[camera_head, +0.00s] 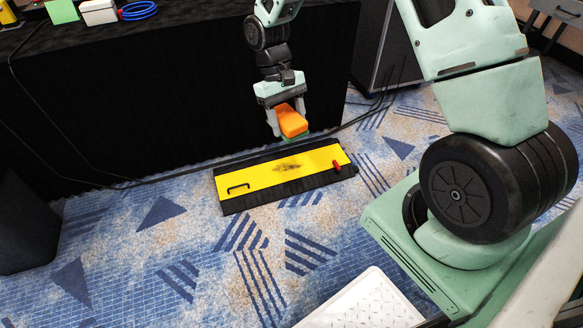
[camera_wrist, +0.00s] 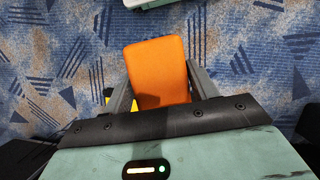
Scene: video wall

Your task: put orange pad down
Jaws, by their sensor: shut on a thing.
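The orange pad (camera_head: 291,119) is a small block held between the fingers of my gripper (camera_head: 286,116). In the head view it hangs in the air, in front of the black-draped table and over the back part of a yellow and black panel on the floor. In the wrist view the orange pad (camera_wrist: 157,71) sits tilted between the two grey fingers of my gripper (camera_wrist: 157,90), which is shut on it. A greenish edge shows under the pad in the head view. The gap between pad and panel is hard to judge.
The yellow and black panel (camera_head: 262,174) lies on the blue patterned carpet (camera_head: 150,250), with a black handle (camera_head: 238,187) and a red knob (camera_head: 336,165). Cables (camera_head: 110,183) run along the foot of the black-draped table (camera_head: 180,90). A black case (camera_head: 385,45) stands behind.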

